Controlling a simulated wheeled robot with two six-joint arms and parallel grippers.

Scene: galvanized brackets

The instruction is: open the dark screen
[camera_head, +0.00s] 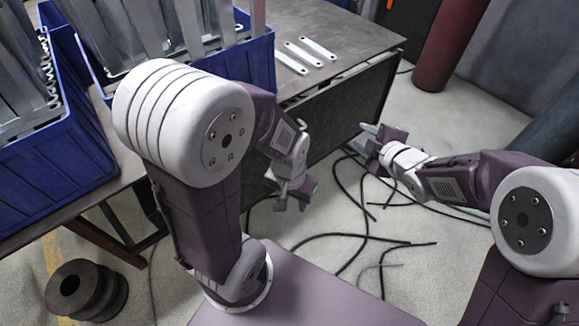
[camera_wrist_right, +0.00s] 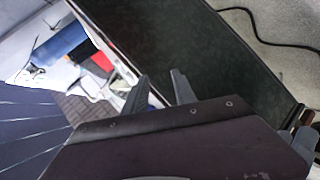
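The dark screen (camera_head: 345,110) is a flat black panel with a thin frame, standing upright below the table's front edge. It fills much of the right wrist view (camera_wrist_right: 215,50). My right gripper (camera_head: 366,138) is by the screen's lower right end. In the right wrist view its two fingers (camera_wrist_right: 160,90) stand apart, close to the panel's edge; I cannot tell whether they touch it. My left gripper (camera_head: 292,203) hangs in front of the screen's lower left part, its fingers apart and empty. My left arm hides the screen's left part.
Blue crates (camera_head: 62,150) of metal brackets stand on the table (camera_head: 345,28) at left. Several flat metal strips (camera_head: 305,55) lie on it. Black cables (camera_head: 365,238) cross the floor. A dark ringed object (camera_head: 82,290) stands lower left; a dark red cylinder (camera_head: 450,45) stands at upper right.

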